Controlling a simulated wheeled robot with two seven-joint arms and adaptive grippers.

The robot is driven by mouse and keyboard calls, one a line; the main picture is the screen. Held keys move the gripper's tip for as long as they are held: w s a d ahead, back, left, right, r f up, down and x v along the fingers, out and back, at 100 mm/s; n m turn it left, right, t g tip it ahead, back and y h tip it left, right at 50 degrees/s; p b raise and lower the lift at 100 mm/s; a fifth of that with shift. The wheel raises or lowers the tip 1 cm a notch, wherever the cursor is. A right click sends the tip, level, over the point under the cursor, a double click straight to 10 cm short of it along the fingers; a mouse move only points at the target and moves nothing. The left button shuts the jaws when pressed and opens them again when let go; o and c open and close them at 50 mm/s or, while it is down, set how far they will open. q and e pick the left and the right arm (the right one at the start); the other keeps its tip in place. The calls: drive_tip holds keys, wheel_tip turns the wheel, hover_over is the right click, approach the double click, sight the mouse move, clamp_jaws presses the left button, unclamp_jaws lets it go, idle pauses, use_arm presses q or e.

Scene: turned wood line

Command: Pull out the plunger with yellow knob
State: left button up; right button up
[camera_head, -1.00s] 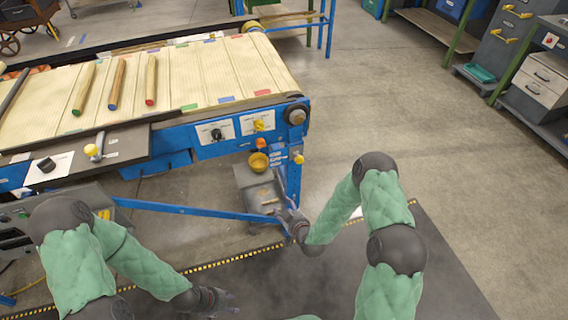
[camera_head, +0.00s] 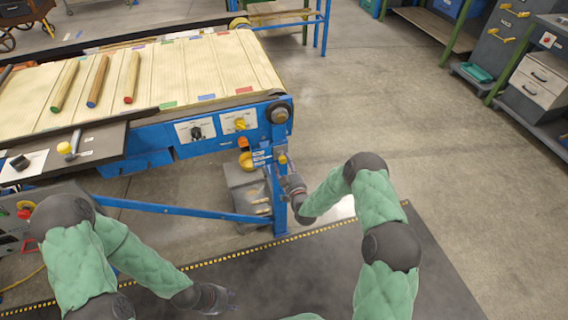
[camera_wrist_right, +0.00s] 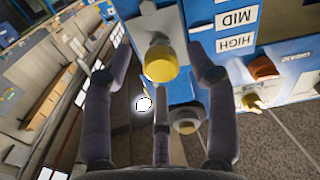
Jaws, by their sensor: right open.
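The plunger's yellow knob (camera_head: 283,159) is on the blue leg at the right end of the conveyor. In the right wrist view the yellow knob (camera_wrist_right: 160,63) sits on a metallic mount on a blue plate with MID and HIGH labels. My right gripper (camera_head: 291,182) is just below the knob in the head view. In the wrist view its open fingers (camera_wrist_right: 159,58) are on either side of the knob, with visible gaps; a third finger is below it. My left gripper (camera_head: 222,298) is low over the dark mat, away from the conveyor; its finger state is unclear.
The conveyor (camera_head: 205,75) carries several wooden rods. A yellow rotary switch (camera_head: 240,124) and a black one (camera_head: 196,132) are on its side.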

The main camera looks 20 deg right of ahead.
drive_tip(key=shift+w, duration=0.95)
clamp_jaws()
drive_tip(key=shift+s, duration=1.65)
drive_tip(key=shift+s+f, duration=0.1)
drive_tip(key=shift+f, duration=0.05)
drive_tip(key=shift+c, duration=1.4)
unclamp_jaws()
drive_tip(key=shift+o, duration=1.4)
